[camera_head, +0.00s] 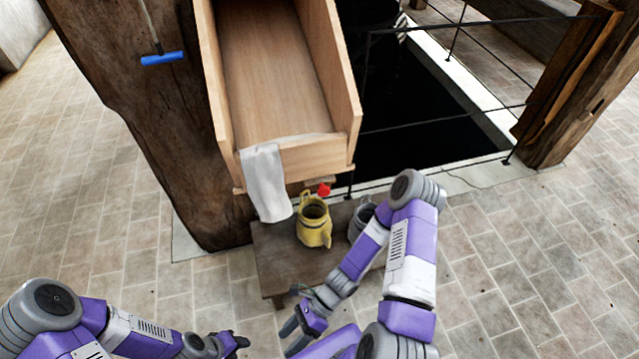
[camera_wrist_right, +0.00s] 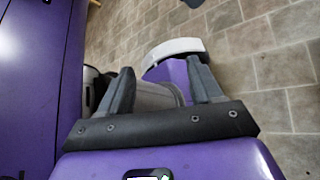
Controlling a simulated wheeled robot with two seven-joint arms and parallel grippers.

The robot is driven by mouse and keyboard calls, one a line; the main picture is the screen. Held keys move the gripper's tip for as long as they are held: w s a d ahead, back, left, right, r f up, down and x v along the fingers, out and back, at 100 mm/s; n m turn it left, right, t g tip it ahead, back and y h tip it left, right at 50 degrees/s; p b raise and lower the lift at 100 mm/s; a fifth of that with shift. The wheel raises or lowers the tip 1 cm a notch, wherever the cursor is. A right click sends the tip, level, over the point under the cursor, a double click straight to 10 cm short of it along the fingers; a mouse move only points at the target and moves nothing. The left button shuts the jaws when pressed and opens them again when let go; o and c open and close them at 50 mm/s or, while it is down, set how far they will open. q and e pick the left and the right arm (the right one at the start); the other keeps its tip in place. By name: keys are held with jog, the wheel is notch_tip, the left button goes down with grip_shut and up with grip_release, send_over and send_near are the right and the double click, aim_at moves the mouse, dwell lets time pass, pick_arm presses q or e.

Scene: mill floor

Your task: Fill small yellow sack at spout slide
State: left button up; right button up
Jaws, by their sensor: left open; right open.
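The small yellow sack (camera_head: 314,228) stands upright with its mouth open on a low dark wooden bench (camera_head: 275,262), below the front end of the wooden spout slide (camera_head: 275,75). A red knob (camera_head: 323,190) shows just above the sack, under the slide's end. My left gripper (camera_head: 241,343) is open, low at the bottom of the head view, apart from the bench. My right gripper (camera_head: 291,337) is open in front of the bench, apart from the sack. In the right wrist view, its spread fingers (camera_wrist_right: 160,70) have parts of my own body behind them; no sack shows there.
A grey sack (camera_head: 360,220) stands right of the yellow one, partly hidden by my right arm. A white cloth (camera_head: 265,182) hangs over the slide's front left corner. A blue-headed tool (camera_head: 162,58) hangs on the timber post. Railings edge a dark floor opening (camera_head: 420,115) behind.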

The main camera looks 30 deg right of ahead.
aim_at(325, 194)
jog(key=w+d+r+m+t+y+p, duration=0.2)
jog(key=w+r+m+t+y, duration=0.3)
jog(key=w+r+m+t, duration=0.7)
jog(key=w+d+r+m+t+h+p, duration=0.1)
jog(key=w+d+m+t+h, duration=0.3)
jog(key=d+m, duration=0.45)
jog(key=w+d+m+t+h+p, duration=0.15)
jog(key=d+m+t+h, duration=0.25)
jog(key=d+m+h, duration=0.45)
jog(key=w+d+r+m+t+h+p, duration=0.1)
jog(key=w+d+m+t+h, duration=0.25)
jog(key=d+m, duration=0.45)
jog(key=w, duration=0.1)
jog(key=w+a+r+m+b, duration=0.1)
jog(key=w, duration=0.1)
jog(key=w+a+m, duration=0.1)
jog(key=w, duration=0.1)
jog(key=shift+w+r+t, duration=0.15)
jog(key=shift+r+t, duration=0.1)
jog(key=shift+w+r+b, duration=0.2)
jog(key=shift+w+b, duration=0.1)
jog(key=shift+w, duration=0.25)
pick_arm(q)
notch_tip(325, 194, up, 5)
jog(key=shift+f, duration=0.1)
